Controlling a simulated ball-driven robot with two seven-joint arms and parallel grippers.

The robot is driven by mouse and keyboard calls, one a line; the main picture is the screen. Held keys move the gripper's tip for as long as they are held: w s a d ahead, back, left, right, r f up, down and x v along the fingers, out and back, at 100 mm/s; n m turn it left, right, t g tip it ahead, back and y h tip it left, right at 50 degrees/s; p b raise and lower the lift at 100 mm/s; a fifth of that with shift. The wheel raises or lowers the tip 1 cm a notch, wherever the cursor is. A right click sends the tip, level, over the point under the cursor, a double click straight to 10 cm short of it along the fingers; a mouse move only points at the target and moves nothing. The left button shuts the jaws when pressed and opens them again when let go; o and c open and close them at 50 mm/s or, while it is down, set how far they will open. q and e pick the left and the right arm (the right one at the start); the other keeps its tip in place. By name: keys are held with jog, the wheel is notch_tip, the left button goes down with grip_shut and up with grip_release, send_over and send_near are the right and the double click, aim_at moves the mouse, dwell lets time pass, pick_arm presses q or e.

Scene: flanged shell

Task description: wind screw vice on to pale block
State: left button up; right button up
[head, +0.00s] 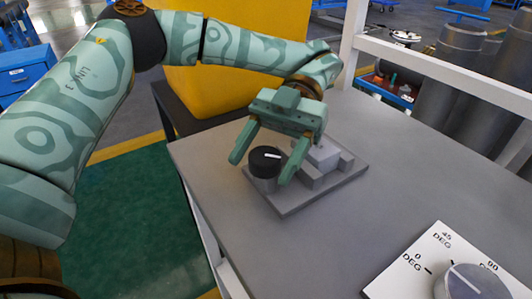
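The screw vice (305,199) is a grey stepped fixture on a flat plate, lying on the grey table. Its black round knob (264,161) with a white pointer mark stands at the plate's left end. A pale block (322,154) sits among the grey steps, partly hidden behind my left gripper. My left gripper (260,170) is open, pointing down, with one finger on each side of the knob in the picture. Gaps show between the fingers and the knob; whether the fingertips are level with it I cannot tell. My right gripper is not in view.
The grey table (345,235) has bare room in front of the vice. A white panel (412,268) with degree marks and a grey dial (470,284) lies at the front right. A white rail (440,72) runs along the back. A yellow object (235,80) stands behind my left arm.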

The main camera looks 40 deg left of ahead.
aim_at(265, 156)
pick_arm(q)
jog(key=shift+r, duration=0.25)
notch_tip(265, 156, up, 4)
jog(key=p, duration=0.2)
jog(key=shift+s+f+p, duration=0.15)
jog(key=shift+p, duration=0.2)
jog(key=s+d+r+p, duration=0.6)
jog(key=s+r+p, duration=0.2)
jog(key=s, duration=0.4)
jog(key=shift+s+r, duration=0.15)
jog(key=shift+r, duration=0.25)
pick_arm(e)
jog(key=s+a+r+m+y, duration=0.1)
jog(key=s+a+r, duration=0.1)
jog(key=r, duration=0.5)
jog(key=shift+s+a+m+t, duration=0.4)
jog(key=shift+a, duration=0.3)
pick_arm(q)
jog(key=shift+f, duration=0.1)
